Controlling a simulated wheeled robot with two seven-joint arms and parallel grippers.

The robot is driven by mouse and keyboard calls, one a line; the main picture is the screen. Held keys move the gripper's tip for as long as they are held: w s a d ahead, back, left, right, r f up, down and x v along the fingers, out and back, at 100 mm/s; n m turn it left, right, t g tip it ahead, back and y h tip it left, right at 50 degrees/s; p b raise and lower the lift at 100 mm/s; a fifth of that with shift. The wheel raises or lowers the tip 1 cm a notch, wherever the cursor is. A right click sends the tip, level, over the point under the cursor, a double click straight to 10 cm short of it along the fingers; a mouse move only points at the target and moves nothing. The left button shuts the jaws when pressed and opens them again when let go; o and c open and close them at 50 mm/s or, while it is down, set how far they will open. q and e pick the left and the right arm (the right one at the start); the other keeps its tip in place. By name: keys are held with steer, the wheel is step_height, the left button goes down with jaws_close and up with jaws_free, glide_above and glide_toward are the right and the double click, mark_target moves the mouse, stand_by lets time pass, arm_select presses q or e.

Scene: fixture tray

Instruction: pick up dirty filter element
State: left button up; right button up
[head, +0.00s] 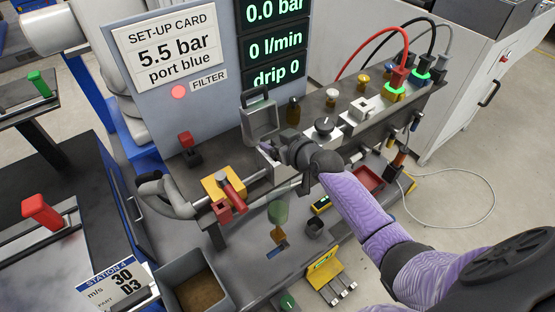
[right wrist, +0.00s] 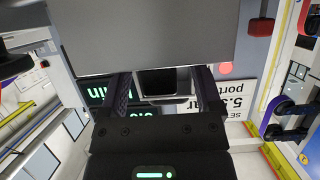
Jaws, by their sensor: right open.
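A small brown piece (head: 278,236), which may be the dirty filter element, shows below a translucent green bowl (head: 278,212) at the front of the station. I cannot identify it for certain. My right gripper (head: 266,152) is above and behind the bowl, close to the pipe run and below the grey handled frame (head: 260,120). In the right wrist view its two fingers (right wrist: 163,92) are apart. A dark, square-edged part (right wrist: 165,82) shows between them, with no clear sign of contact. My left gripper is not visible.
A grey bin (head: 178,270) with a brown inside stands at the front left. A yellow valve block (head: 222,187) with a red handle is left of my right gripper. A dark cup (head: 314,228) and red tray (head: 368,178) lie right. A large grey surface (right wrist: 150,35) fills the upper wrist view.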

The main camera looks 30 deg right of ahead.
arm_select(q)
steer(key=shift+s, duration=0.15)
arm_select(e)
steer(key=shift+r, duration=0.1)
steer(key=shift+c, duration=0.3)
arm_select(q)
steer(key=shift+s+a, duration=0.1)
arm_select(e)
jaws_close()
